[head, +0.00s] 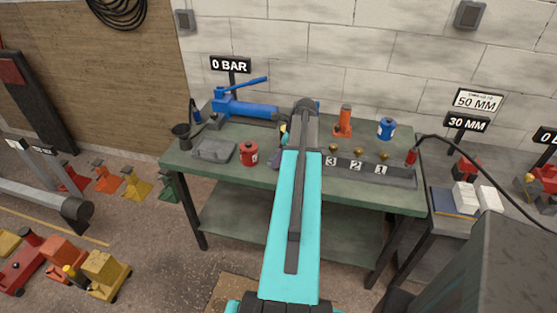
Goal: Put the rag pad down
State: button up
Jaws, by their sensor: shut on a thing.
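My arm reaches from the bottom middle over the green workbench (224,172). My gripper (284,136) is mostly hidden behind the dark end of my arm, and its fingertips do not show clearly. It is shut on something. A small patch of several colours shows at the left edge of the arm there; I cannot make out its shape or tell if it is part of the rag pad. A flat grey thing (214,151) lies at the left front of the bench; I cannot tell if it is a tray or a folded cloth.
On the bench are a blue hand pump (246,109), a dark cup (182,134), a red can (248,153), an orange bottle jack (344,121), a blue can (386,128) and a numbered rack (372,171). A black hose (455,143) hangs at the right.

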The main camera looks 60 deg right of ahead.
jog(key=shift+w+d, duration=0.25)
jog(key=shift+d, duration=0.15)
jog(key=shift+f, duration=0.1)
jog(key=shift+f+p, duration=0.8)
jog(key=shift+f, duration=0.9)
jog(key=shift+f, duration=0.1)
jog(key=o, duration=1.1)
jog(key=shift+b+v, duration=1.7)
jog(key=shift+v, duration=4.45)
jog(key=shift+w+a, duration=0.1)
